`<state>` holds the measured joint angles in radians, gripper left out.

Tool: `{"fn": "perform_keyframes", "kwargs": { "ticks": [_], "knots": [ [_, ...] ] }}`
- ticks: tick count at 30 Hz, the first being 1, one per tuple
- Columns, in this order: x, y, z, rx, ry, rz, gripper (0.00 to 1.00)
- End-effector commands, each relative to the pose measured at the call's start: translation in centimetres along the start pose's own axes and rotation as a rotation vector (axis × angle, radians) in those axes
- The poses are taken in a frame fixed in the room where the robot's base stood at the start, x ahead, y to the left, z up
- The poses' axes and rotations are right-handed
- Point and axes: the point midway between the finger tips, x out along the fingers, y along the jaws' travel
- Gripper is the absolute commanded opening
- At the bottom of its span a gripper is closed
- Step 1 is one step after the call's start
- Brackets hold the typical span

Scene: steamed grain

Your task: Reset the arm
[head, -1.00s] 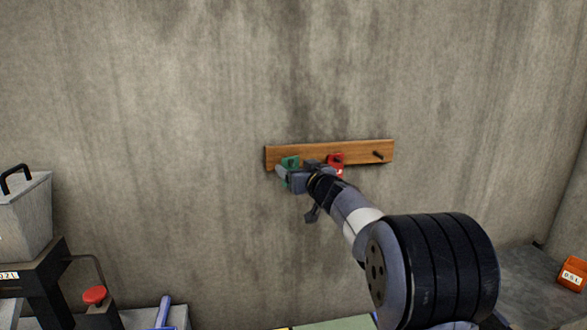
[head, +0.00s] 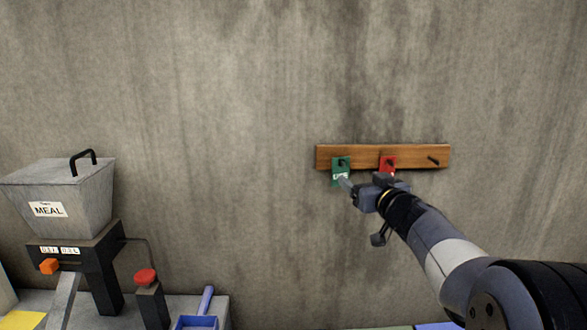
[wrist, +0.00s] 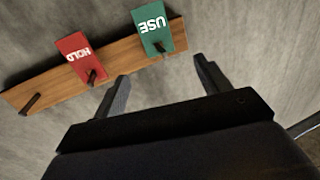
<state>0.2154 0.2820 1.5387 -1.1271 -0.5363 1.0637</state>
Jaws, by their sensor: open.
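My gripper (head: 351,189) is at the end of my arm, in front of the wall just below the wooden peg board (head: 408,151). In the wrist view my gripper (wrist: 163,88) is open, with its two fingers apart and nothing between them. A green USE tag (head: 337,164) hangs on the board's left peg in the head view, close to the gripper tip. The green tag also shows in the wrist view (wrist: 165,35), beyond the fingers. A red HOLD tag (wrist: 80,58) hangs on the middle peg; my wrist partly covers it in the head view (head: 388,160).
The board's right peg (head: 433,161) is bare. A grey MEAL hopper (head: 90,195) on a black stand is at left, with a red button (head: 145,276) beside it. A blue scoop-like thing (head: 198,318) lies at the bottom. The wall between is clear.

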Motion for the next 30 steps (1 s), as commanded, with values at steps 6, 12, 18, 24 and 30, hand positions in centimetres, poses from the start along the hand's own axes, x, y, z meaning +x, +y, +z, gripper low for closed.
{"fn": "perform_keyframes", "kwargs": {
  "ticks": [6, 12, 18, 24, 30],
  "knots": [
    [1.7, 0.0, 0.0, 0.001, -0.001, 0.000, 0.72],
    [4.9, 0.1, -0.1, 0.001, -0.001, 0.000, 0.72],
    [8.1, 0.2, -0.1, 0.002, -0.001, 0.000, 0.72],
    [10.7, 0.2, -0.1, 0.001, -0.001, 0.002, 0.72],
    [10.5, 0.1, 0.1, 0.000, 0.001, 0.002, 0.72]
  ]
}}
